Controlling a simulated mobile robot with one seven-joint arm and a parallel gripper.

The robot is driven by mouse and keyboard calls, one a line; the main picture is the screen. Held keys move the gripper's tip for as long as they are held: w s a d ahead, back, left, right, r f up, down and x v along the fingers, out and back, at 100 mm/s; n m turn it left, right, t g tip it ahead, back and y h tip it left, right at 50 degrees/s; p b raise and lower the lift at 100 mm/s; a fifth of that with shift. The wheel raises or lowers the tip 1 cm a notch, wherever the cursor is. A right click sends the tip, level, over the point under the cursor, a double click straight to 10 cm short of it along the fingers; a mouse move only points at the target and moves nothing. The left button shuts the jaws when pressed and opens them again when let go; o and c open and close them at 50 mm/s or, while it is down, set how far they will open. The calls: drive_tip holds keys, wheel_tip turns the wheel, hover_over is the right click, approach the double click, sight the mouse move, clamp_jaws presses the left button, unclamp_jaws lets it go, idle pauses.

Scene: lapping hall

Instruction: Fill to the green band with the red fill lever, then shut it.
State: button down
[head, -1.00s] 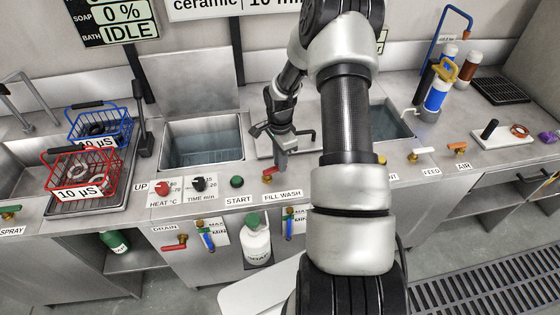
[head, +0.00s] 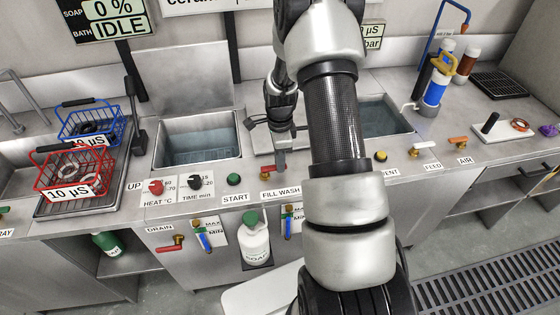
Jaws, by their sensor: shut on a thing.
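The red fill lever (head: 268,169) sits on the counter edge above the FILL WASH label (head: 281,192). My gripper (head: 281,166) points down at it and is shut on it; the fingers hide part of its handle. Below on the front panel, a gauge (head: 288,222) with a MAX/MIN plate shows a blue column with green near its top. A second gauge (head: 202,236) with MAX/MIN marks is further left, also blue with green above. Fine levels are too small to read. The wash tank (head: 197,140) holds bluish liquid.
Red (head: 70,173) and blue (head: 92,125) wire baskets stand at left. A soap bottle (head: 255,238) stands below the counter. A red drain lever (head: 172,243) is on the front panel. Knobs (head: 156,187) and a green START button (head: 233,179) line the counter edge.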

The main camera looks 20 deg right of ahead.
drive_tip(key=c, duration=1.6)
unclamp_jaws()
drive_tip(key=shift+c, duration=0.2)
wheel_tip(320, 180, up, 18)
drive_tip(key=shift+f+p, duration=0.25)
drive_tip(key=shift+p, duration=0.05)
